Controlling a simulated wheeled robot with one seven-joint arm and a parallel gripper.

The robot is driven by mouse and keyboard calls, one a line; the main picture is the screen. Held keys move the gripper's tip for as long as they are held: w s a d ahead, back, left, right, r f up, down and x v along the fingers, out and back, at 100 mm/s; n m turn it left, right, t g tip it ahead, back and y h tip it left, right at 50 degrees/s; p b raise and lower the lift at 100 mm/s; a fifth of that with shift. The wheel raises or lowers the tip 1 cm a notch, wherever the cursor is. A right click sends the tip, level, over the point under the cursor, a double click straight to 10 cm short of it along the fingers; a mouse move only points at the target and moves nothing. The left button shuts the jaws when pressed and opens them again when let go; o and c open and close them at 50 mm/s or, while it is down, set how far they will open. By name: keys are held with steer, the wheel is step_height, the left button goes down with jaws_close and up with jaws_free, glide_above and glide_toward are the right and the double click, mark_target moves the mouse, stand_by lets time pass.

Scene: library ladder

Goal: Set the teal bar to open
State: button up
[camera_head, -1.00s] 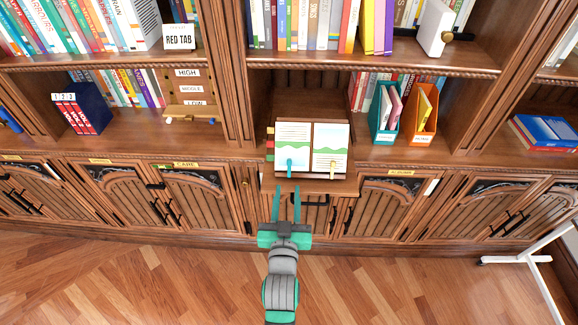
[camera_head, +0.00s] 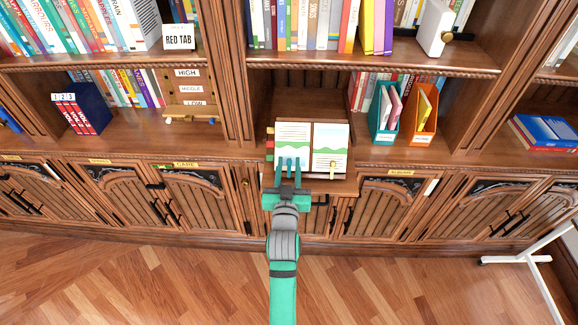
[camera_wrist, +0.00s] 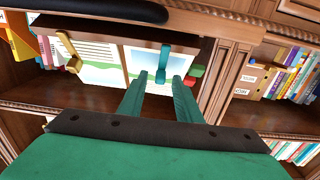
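The teal bar (camera_head: 290,162) is a small upright clip at the lower edge of the left page of an open book (camera_head: 324,139). In the wrist view the teal bar (camera_wrist: 164,63) lies just ahead of and between my fingertips, with a knob-like end on the page edge. My gripper (camera_head: 291,168) is open, its two teal fingers apart on either side of the bar. In the wrist view my gripper (camera_wrist: 160,80) shows a clear gap between the fingers. I cannot tell whether a finger touches the bar.
A gold bar (camera_head: 332,168) sits on the right page, and it also shows in the wrist view (camera_wrist: 70,50). Red and green tabs (camera_head: 270,143) stick out at the book's left. Teal and orange holders (camera_head: 384,125) stand to the right.

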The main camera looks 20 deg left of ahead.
jaws_close()
